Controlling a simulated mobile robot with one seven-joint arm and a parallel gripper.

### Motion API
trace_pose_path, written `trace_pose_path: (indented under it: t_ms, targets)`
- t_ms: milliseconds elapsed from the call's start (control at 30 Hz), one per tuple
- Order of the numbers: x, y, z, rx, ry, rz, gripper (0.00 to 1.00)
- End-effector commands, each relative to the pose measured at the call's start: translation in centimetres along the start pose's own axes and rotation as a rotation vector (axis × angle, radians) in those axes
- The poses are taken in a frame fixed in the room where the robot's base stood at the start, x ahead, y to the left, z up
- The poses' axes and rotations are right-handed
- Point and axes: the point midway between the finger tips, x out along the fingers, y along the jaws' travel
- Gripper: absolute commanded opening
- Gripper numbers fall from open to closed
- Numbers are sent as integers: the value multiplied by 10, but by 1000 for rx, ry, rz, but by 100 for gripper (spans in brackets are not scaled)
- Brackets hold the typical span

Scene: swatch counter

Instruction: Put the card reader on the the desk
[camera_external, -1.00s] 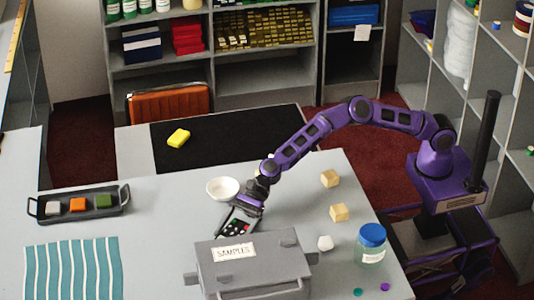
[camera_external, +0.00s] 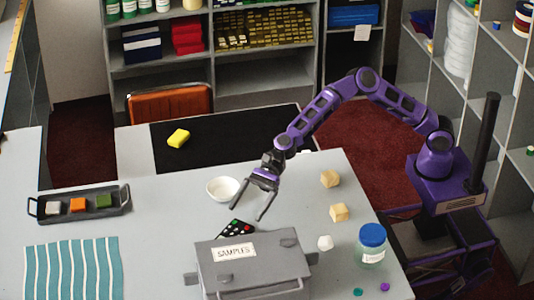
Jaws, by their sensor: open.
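The card reader (camera_external: 236,229) is a dark handheld device with red, green and white keys. It lies on the grey desk (camera_external: 160,218) right behind the grey samples box, which hides its near part. My gripper (camera_external: 249,210) is open and empty, above and a little behind the card reader, with its two fingers spread and pointing down toward the front. The gripper looks clear of the card reader.
The samples box (camera_external: 254,265) stands at the front. A white bowl (camera_external: 223,189) is close to the gripper's left. Wooden blocks (camera_external: 339,212) and a blue-lidded jar (camera_external: 371,245) are right. A tray (camera_external: 80,213) and striped cloth (camera_external: 72,269) are left.

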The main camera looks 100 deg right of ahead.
Motion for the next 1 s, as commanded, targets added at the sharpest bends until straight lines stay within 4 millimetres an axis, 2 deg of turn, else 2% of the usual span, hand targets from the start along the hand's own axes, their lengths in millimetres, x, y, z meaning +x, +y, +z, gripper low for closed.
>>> trace_pose_path:
  t_ms: [33, 200, 767, 1000]
  targets:
    - [-8, -2, 0, 1, 0, -2, 100]
    - [-24, 0, 0, 1, 0, 0, 100]
    - [-28, 1, 0, 0, 2, 2, 100]
    - [-44, 11, -12, -7, 44, 29, 100]
